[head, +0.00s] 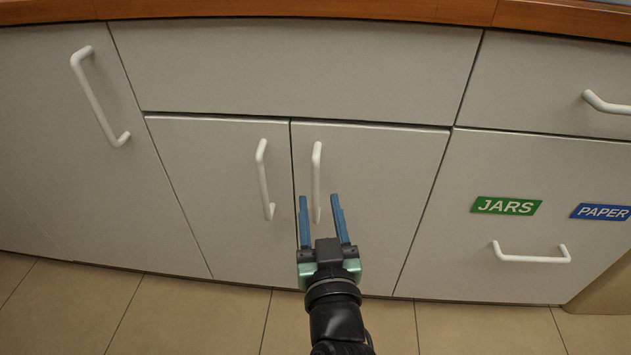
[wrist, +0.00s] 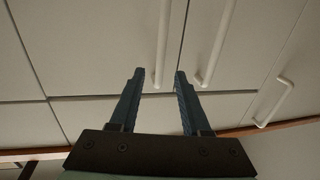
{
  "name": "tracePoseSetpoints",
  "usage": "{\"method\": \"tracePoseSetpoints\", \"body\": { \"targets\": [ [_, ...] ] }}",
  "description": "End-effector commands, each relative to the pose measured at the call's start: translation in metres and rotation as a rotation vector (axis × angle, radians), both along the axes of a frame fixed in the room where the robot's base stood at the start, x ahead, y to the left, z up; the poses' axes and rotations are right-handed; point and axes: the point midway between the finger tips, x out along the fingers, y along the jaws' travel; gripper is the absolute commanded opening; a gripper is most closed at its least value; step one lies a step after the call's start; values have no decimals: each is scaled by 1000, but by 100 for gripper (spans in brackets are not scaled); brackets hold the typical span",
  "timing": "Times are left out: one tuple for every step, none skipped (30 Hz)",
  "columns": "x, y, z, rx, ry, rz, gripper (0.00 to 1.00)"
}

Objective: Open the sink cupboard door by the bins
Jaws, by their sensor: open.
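The sink cupboard has two pale grey doors side by side. The right door (head: 385,200), on the side of the bins, is closed, with a white upright bar handle (head: 317,165) near its left edge. This handle also shows in the wrist view (wrist: 163,45). The left door (head: 212,180) is closed too, with its own white handle (head: 264,178). My gripper (head: 320,199) is open and empty in front of the right door. In the wrist view, the right door's handle appears between the two blue fingertips (wrist: 160,74); whether the fingers reach around it I cannot tell.
A bin drawer front (head: 540,220) at right carries a green JARS label (head: 507,206), a blue PAPER label (head: 601,212) and a white handle (head: 532,256). A tall closed door (head: 60,170) stands at left. A wooden worktop edge (head: 300,9) runs above; the tiled floor (head: 190,315) looks clear.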

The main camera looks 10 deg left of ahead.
Motion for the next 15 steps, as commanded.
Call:
{"method": "tracePoseSetpoints", "body": {
  "targets": [
    [10,2,-1,-1,-3,1,47],
    [15,3,-1,-2,-2,1,47],
    [21,4,-1,-3,-3,0,47],
    [26,5,-1,-2,-2,1,47],
    [31,6,-2,-2,-2,1,47],
    [36,8,-1,-2,-2,2,47],
    [40,9,-1,-1,-2,2,47],
    [44,10,-1,-2,-2,2,47],
    [49,11,-2,-2,-1,3,47],
    [52,11,-1,-1,-1,3,47],
    [55,12,-2,0,0,3,47],
    [58,13,-1,-1,0,2,47],
    [60,13,-1,-2,-1,2,47],
    [62,13,-1,-2,0,2,47],
    [64,13,-1,-1,1,2,47]
  ]
}}
